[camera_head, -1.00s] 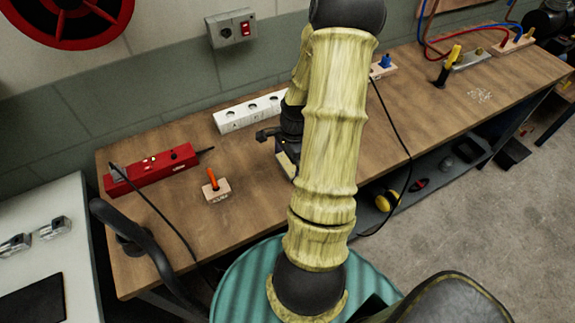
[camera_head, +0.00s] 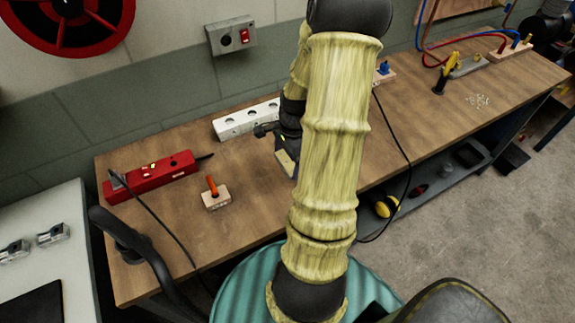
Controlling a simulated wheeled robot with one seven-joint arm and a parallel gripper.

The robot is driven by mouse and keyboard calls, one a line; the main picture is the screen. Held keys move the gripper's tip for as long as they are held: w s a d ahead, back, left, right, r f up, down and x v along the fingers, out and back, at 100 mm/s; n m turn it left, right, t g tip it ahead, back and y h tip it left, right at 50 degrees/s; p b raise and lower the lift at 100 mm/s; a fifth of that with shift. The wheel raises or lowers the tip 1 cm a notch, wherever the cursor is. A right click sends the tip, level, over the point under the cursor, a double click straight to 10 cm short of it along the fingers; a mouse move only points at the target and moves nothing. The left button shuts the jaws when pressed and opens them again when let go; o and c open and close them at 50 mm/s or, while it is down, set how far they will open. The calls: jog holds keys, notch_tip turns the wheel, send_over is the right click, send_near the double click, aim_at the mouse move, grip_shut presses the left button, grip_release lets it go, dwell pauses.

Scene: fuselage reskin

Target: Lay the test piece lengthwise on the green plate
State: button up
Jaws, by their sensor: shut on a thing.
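My gripper (camera_head: 278,143) is over the middle of the wooden bench, largely hidden behind my arm. Its dark body and a small pale face (camera_head: 286,163) show at the left of the arm. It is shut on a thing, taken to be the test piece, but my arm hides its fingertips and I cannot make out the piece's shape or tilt. I cannot pick out the green plate in this view. A teal ribbed round surface (camera_head: 240,290) shows low in the picture below my arm; I cannot tell that it is the plate.
The wooden bench (camera_head: 240,215) holds a red power box (camera_head: 150,178), a small block with an orange peg (camera_head: 215,196), a white socket strip (camera_head: 245,120) and a yellow-handled tool (camera_head: 446,75). A black cable hangs right of my arm. The bench is clear around the block.

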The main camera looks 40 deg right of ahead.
aim_at(288, 161)
notch_tip(288, 161, up, 6)
jog(key=shift+f, duration=0.1)
dwell(0.7)
